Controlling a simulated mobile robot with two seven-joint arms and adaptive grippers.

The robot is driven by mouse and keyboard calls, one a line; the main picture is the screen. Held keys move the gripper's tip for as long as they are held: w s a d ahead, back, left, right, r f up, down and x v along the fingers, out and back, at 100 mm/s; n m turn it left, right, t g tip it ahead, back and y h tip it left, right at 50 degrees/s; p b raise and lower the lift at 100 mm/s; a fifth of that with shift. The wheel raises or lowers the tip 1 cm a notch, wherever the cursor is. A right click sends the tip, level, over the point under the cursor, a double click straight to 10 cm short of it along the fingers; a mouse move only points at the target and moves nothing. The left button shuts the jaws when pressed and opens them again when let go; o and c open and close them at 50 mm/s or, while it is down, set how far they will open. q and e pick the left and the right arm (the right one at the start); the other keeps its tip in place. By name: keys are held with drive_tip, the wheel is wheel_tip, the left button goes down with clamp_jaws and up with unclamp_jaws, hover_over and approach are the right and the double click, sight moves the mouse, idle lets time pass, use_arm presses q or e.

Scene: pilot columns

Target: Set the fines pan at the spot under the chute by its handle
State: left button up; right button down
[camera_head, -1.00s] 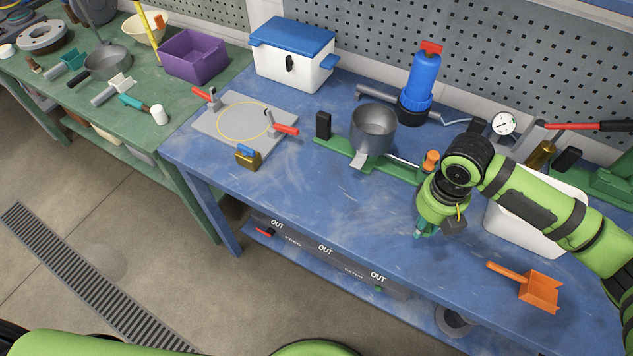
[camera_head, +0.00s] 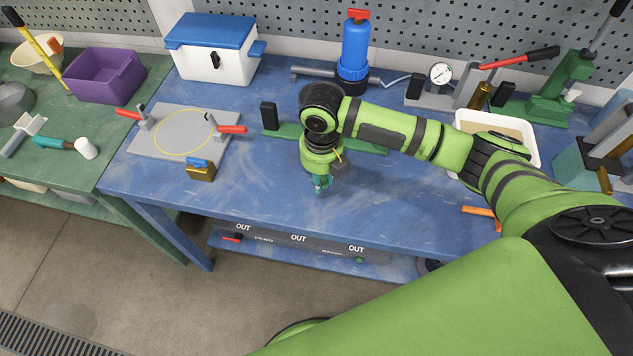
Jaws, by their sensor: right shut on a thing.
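My right gripper (camera_head: 321,184) points down over the front middle of the blue bench, in front of the green base (camera_head: 285,130). It is shut on a small teal thing at its tips, mostly hidden by the gripper. I cannot tell whether this is the fines pan's handle; no pan body shows clearly there. The metal cup and its chute on the green base are hidden behind my right arm. The spot under the chute is hidden or cannot be made out. My left gripper is out of view.
A grey plate (camera_head: 160,140) with red-handled clamps and a small brass block (camera_head: 200,169) lie to the left. A blue-lidded box (camera_head: 213,65) and a blue canister (camera_head: 354,52) stand behind. A white tub (camera_head: 533,150) and part of an orange scoop (camera_head: 478,211) are right.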

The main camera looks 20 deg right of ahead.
drive_tip(key=shift+w+a+f, duration=0.2)
drive_tip(key=shift+w+a, duration=0.05)
drive_tip(key=shift+a, duration=0.05)
drive_tip(key=shift+f, duration=0.2)
wheel_tip(320, 180, down, 3)
drive_tip(key=shift+f+p, duration=0.15)
drive_tip(key=shift+p, duration=0.5)
drive_tip(key=shift+f, duration=0.25)
drive_tip(key=c, duration=1.1)
unclamp_jaws()
drive_tip(key=shift+f, duration=0.1)
drive_tip(key=shift+o, duration=0.2)
